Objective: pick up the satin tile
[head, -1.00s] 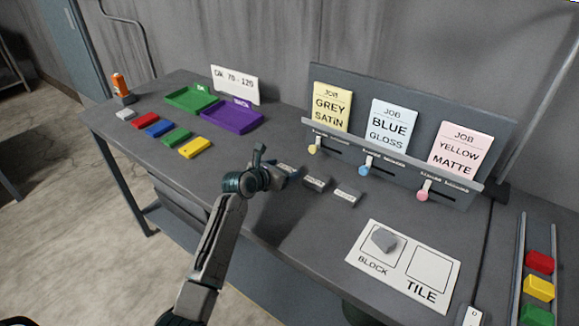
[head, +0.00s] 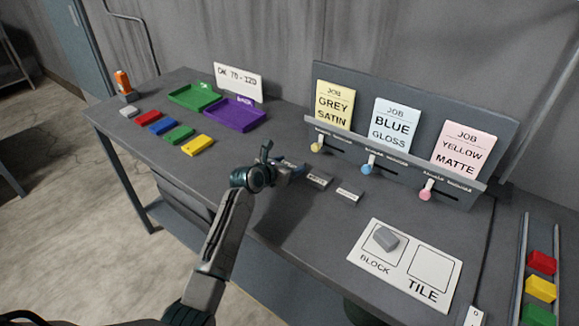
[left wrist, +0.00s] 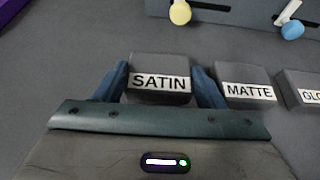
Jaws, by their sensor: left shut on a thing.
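The satin tile (left wrist: 159,64) is a dark grey block with a white SATIN label on its front, seen in the left wrist view. My left gripper (left wrist: 160,75) has one blue finger on each side of it and is shut on it. The tile appears to be still at its place in the row on the bench. In the head view my left gripper (head: 290,168) is at the left end of that row and largely hides the tile. My right gripper is not in view.
The matte tile (left wrist: 246,82) stands close to the right, then the gloss tile (left wrist: 303,84). The job board (head: 405,130) with sliders is behind. A white mat (head: 404,264) holds a grey block (head: 386,239). Green (head: 194,97) and purple (head: 234,114) trays are at the left.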

